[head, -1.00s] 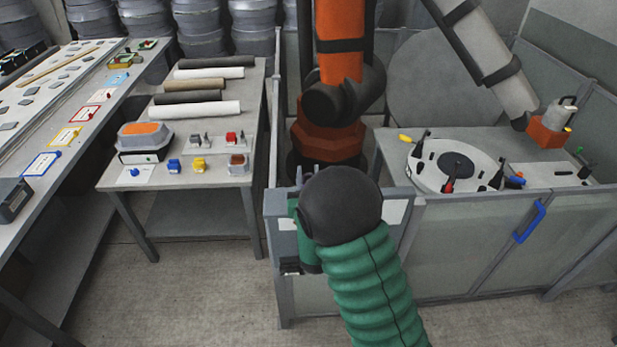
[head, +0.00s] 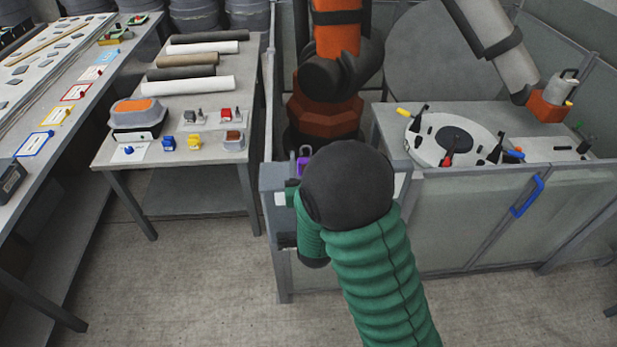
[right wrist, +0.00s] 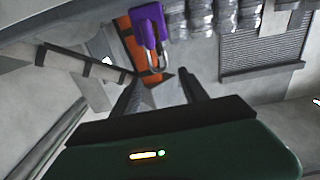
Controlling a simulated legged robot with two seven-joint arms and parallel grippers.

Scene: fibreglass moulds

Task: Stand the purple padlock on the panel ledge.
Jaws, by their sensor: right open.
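The purple padlock (head: 303,164) shows at the panel ledge (head: 277,180), just left of my right arm's dark round wrist. Its lower part is hidden, so I cannot tell from the head view how it rests. In the right wrist view the padlock (right wrist: 148,22) has its purple body at the top and its metal shackle pointing down toward my fingers. My right gripper (right wrist: 159,77) is open, with the shackle just beyond and between its fingertips, apparently clear of them. In the head view my wrist covers the fingers. My left gripper is not in view.
An orange robot arm (head: 336,80) stands behind the ledge inside the fenced cell. A round white fixture (head: 425,155) with clamps lies on the table to the right. A blue handle (head: 528,197) is on the front panel. A table (head: 175,183) with rolls and small locks stands left.

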